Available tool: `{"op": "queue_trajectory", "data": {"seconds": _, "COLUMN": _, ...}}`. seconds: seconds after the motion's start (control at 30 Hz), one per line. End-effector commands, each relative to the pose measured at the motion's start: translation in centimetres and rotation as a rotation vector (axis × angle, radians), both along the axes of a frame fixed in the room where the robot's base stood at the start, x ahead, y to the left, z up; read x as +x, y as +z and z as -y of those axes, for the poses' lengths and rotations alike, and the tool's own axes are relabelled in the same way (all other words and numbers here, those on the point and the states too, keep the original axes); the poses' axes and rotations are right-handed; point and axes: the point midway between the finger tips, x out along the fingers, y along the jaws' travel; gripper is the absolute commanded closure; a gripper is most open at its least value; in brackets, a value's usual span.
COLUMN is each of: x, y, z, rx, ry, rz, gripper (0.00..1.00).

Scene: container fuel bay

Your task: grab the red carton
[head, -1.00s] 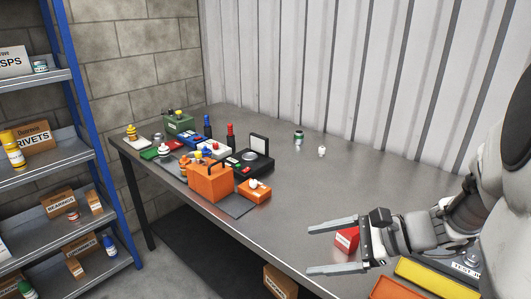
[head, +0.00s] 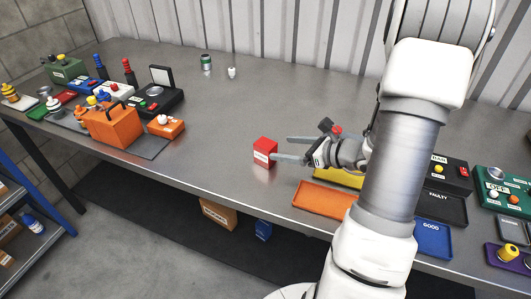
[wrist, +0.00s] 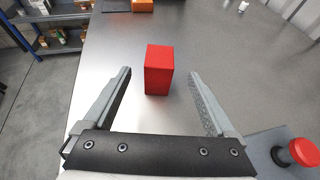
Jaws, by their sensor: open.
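The red carton (head: 265,152) stands upright on the metal table, with a white label on its front side in the head view. In the wrist view the red carton (wrist: 159,69) is ahead of my gripper, centred between the lines of its two fingers. My gripper (wrist: 161,85) is open and empty, its fingers wide apart. The carton's near part lies about level with the fingertips, with a gap on each side. In the head view my gripper (head: 283,149) reaches in from the right, its fingers pointing left at the carton.
An orange tray (head: 322,199) and a yellow tray (head: 340,180) lie right of the carton. An orange toolbox (head: 112,125) and several devices stand at the left. A green can (head: 206,62) stands at the back. A red button (wrist: 304,152) is right of my gripper. The table left of the carton is clear.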

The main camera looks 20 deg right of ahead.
Motion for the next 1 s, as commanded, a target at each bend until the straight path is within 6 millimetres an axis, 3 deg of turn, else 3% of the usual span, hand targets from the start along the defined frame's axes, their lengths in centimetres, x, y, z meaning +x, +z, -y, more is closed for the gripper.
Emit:
{"op": "queue_trajectory", "data": {"seconds": 0.6, "x": 5.7, "y": -2.1, "z": -3.7, "rx": -0.001, "ry": 0.004, "rz": 0.000, "gripper": 0.09}}
{"op": "queue_trajectory", "data": {"seconds": 0.9, "x": 6.2, "y": -2.3, "z": -3.9, "rx": 0.000, "ry": 0.000, "rz": 0.001, "gripper": 0.09}}
{"op": "queue_trajectory", "data": {"seconds": 1.0, "x": 6.2, "y": -2.3, "z": -3.9, "rx": 0.000, "ry": 0.000, "rz": 0.001, "gripper": 0.23}}
